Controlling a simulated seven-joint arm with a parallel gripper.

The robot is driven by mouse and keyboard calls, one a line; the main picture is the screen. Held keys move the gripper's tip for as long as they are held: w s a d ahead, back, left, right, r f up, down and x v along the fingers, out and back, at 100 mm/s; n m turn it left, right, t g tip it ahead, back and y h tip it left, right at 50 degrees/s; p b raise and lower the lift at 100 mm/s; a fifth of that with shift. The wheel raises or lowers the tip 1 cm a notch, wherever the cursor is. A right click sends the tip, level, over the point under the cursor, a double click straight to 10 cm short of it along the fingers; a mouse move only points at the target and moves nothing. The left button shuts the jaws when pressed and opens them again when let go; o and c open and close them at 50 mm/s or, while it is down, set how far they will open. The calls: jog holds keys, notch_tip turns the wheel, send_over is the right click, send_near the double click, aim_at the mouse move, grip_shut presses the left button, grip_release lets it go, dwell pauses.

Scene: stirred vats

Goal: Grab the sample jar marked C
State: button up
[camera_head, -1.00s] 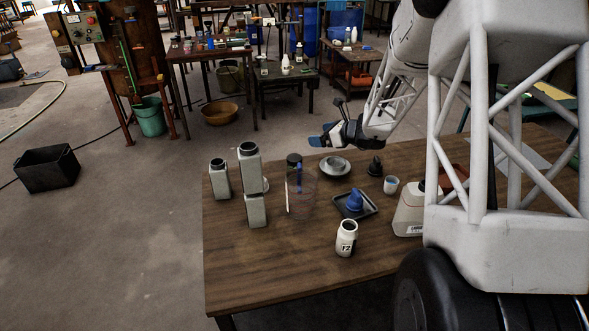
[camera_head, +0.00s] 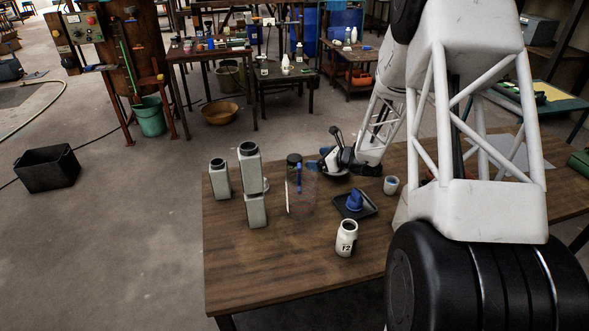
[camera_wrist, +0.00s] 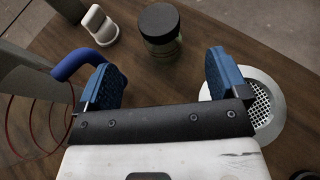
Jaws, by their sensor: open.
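A jar with a dark lid (camera_wrist: 158,24) and a greenish glass body stands upright just beyond my fingertips in the wrist view. In the head view its dark lid (camera_head: 294,159) shows behind a clear vessel with red rings (camera_head: 301,198). I see no letter on this jar, so I cannot tell whether it is marked C. My gripper (camera_wrist: 162,66) is open and empty, its blue fingers apart, with the jar ahead of the gap and not between them. In the head view my gripper (camera_head: 320,163) is low over the table, right of the dark lid.
A white strainer (camera_wrist: 267,116) lies close to my right finger in the wrist view; the red-ringed vessel stands at left with a blue-ended rod. Grey square bottles (camera_head: 220,181), a black tray (camera_head: 371,207) and a white jar with dark markings (camera_head: 346,239) share the table (camera_head: 270,282). The table's front left is clear.

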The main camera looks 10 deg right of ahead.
aim_at(299, 160)
jog(key=shift+x, duration=3)
jog(key=shift+w, duration=0.1)
jog(key=shift+x, duration=2.55)
jog(key=shift+c, duration=0.2)
jog(key=c, duration=1)
